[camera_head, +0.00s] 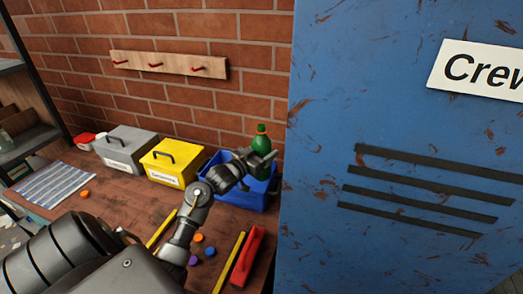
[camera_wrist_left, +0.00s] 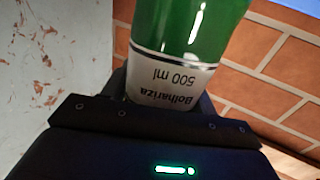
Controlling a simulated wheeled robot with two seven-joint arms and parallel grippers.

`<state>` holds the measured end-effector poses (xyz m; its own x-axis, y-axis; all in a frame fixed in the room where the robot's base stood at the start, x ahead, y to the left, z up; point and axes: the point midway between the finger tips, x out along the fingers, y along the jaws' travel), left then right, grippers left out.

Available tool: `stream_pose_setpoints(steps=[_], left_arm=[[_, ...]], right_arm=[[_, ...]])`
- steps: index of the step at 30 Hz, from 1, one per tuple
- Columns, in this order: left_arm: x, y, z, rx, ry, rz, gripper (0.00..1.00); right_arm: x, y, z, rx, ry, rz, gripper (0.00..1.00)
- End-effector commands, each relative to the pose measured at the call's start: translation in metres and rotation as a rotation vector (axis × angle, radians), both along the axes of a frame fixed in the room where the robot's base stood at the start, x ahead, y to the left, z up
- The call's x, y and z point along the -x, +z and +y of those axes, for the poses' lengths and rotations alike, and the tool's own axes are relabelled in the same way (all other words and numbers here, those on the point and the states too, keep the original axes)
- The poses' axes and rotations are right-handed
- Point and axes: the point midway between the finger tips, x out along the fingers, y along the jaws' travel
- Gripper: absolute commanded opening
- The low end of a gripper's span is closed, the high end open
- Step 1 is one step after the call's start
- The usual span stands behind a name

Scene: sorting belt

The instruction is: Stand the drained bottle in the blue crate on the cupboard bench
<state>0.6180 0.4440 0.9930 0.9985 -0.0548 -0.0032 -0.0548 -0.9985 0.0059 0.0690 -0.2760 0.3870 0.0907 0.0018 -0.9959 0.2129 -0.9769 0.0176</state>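The green bottle (camera_head: 262,143) stands upright, its cap up, at the blue crate (camera_head: 249,201) on the wooden bench. My left gripper (camera_head: 259,165) is shut on the bottle's body, over the crate's right part. In the left wrist view the bottle (camera_wrist_left: 190,35) shows its white label, "Bolhariza 500 ml", between the dark fingers (camera_wrist_left: 160,110). The bottle's lower end is hidden behind the gripper and crate wall, so I cannot tell whether it touches the crate floor. My right gripper is not in view.
A yellow box (camera_head: 172,163) and a grey box (camera_head: 124,148) stand left of the crate. A large blue cupboard (camera_head: 400,150) rises close on the right. A red tool (camera_head: 247,256), a yellow strip and several caps lie in front. A striped cloth (camera_head: 54,183) lies left.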

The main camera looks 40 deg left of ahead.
Motion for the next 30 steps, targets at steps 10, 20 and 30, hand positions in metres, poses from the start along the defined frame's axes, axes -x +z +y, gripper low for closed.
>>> stream_pose_setpoints(steps=[10, 20, 30], left_arm=[[0.0, 0.0, 0.0, -0.001, 0.0, 0.0, 0.78], [0.019, 0.017, 0.001, -0.001, 0.0, 0.005, 0.78], [0.092, 0.016, 0.005, 0.0, 0.0, 0.004, 0.78]], right_arm=[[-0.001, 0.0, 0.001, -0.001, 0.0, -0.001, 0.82], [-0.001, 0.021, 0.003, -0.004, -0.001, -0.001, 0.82], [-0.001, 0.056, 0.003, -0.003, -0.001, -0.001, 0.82]])
